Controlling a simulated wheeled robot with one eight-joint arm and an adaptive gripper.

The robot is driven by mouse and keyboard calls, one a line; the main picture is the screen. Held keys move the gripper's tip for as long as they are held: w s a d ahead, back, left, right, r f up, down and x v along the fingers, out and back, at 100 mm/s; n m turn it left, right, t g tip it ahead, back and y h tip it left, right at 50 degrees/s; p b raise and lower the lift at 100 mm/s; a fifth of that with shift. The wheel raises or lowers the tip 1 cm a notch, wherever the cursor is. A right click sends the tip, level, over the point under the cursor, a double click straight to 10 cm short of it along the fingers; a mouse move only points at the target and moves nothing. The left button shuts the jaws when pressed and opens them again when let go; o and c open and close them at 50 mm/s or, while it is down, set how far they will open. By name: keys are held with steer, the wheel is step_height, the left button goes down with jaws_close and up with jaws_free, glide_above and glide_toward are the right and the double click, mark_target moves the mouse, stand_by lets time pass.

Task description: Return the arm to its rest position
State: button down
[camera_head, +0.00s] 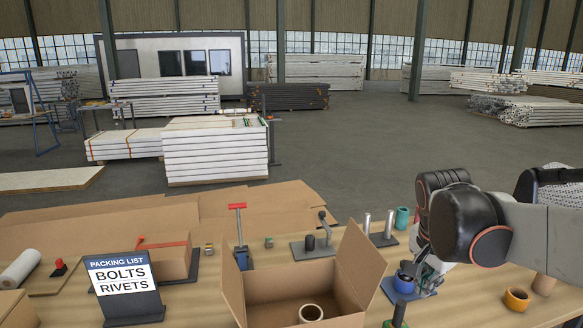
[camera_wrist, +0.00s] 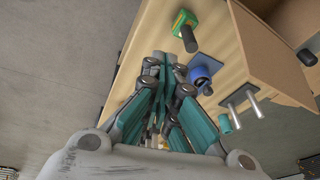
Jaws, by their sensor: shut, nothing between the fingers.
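My gripper (camera_head: 428,272) hangs from my arm at the right of the head view, over the wooden table. There the blue part (camera_wrist: 201,74) stands to the right of the fingertips. The arm is bent, with its black joint above the table.
An open cardboard box (camera_head: 300,290) holding a tape roll (camera_head: 311,313) stands left of my gripper. Two metal posts on a plate (camera_head: 384,240) and a teal cylinder (camera_head: 402,217) are behind. An orange roll (camera_head: 517,299) lies right. A packing-list sign (camera_head: 124,290) stands far left.

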steer(key=s+a+f+n+t+y, duration=0.1)
steer(key=s+a+n+t, duration=0.1)
steer(key=s+a+n, duration=0.2)
steer(key=s+a+f+n+t+y+b, duration=0.1)
steer(key=s+a+n, duration=0.3)
steer(key=s+n, duration=0.4)
steer(key=shift+s+a+f+n+t, duration=0.2)
steer(key=shift+s+a+n+t, duration=0.1)
steer(key=shift+s+t, duration=0.65)
